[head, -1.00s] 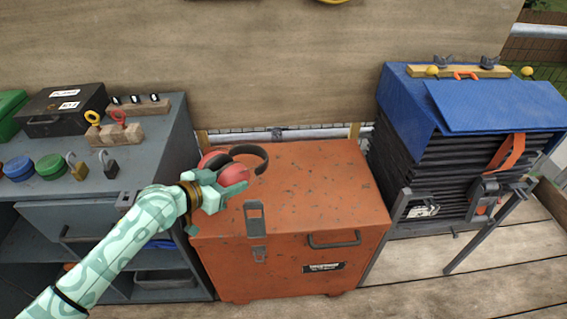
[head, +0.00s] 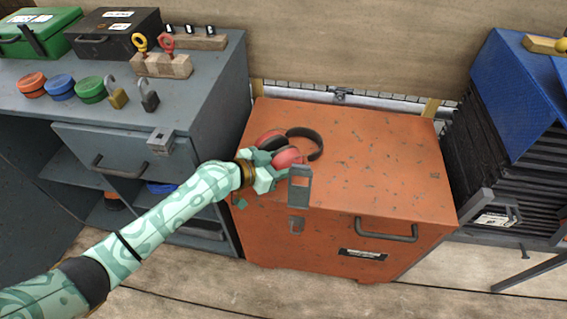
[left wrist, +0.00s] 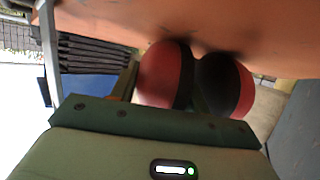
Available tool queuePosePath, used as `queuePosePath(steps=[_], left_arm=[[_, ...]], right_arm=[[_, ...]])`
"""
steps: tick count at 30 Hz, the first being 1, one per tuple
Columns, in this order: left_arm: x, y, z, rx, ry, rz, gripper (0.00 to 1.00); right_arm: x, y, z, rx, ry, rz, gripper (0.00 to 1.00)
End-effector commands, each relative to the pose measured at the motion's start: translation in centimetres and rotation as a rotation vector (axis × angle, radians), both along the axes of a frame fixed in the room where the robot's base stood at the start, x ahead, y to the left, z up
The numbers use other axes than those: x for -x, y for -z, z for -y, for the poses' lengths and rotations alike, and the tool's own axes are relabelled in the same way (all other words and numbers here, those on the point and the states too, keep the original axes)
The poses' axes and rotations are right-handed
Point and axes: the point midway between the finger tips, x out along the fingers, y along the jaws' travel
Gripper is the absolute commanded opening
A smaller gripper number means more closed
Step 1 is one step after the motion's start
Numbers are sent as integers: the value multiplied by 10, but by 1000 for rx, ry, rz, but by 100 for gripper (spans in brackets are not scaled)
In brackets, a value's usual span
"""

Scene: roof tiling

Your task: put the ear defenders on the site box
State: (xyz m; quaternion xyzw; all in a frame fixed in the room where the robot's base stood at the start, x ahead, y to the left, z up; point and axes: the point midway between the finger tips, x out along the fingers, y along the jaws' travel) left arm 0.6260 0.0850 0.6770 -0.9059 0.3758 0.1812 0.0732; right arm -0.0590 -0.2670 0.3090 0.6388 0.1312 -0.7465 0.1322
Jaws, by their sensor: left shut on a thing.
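The ear defenders (head: 313,141), with red cups and a black headband, are at the left part of the orange site box's lid (head: 375,165). My left gripper (head: 272,170) is shut on them at the box's front left edge. In the left wrist view the red and black cups (left wrist: 165,75) sit just beyond the gripper, close against the orange surface. I cannot tell whether they rest fully on the lid. My right gripper is not in view.
A grey cabinet (head: 207,85) stands left of the box, with padlocks (head: 118,95), coloured round tins (head: 60,87) and a black case (head: 115,28) on top. A dark stack under a blue cover (head: 520,90) stands at the right. The lid's middle and right are clear.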

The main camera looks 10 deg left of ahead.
Motion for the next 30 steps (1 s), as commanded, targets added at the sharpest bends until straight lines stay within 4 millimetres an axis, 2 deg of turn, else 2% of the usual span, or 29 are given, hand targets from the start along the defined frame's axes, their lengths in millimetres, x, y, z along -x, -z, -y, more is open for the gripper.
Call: queuePosePath(steps=[8, 9, 11, 19, 22, 26, 30], left_arm=[[0, 3, 0, -1, 0, -1, 17], [0, 3, 0, -1, 0, -1, 52], [0, 2, 0, -1, 0, -1, 68], [0, 1, 0, -1, 0, -1, 68], [1, -5, -2, -2, 0, 2, 68], [16, -15, -17, -4, -1, 3, 68], [39, -29, -40, -6, 0, 3, 68]], right_arm=[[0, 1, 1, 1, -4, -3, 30], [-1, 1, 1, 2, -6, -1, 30], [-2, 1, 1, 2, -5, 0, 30], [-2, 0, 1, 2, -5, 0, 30], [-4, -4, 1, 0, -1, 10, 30], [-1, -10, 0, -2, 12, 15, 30], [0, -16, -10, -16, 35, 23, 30]])
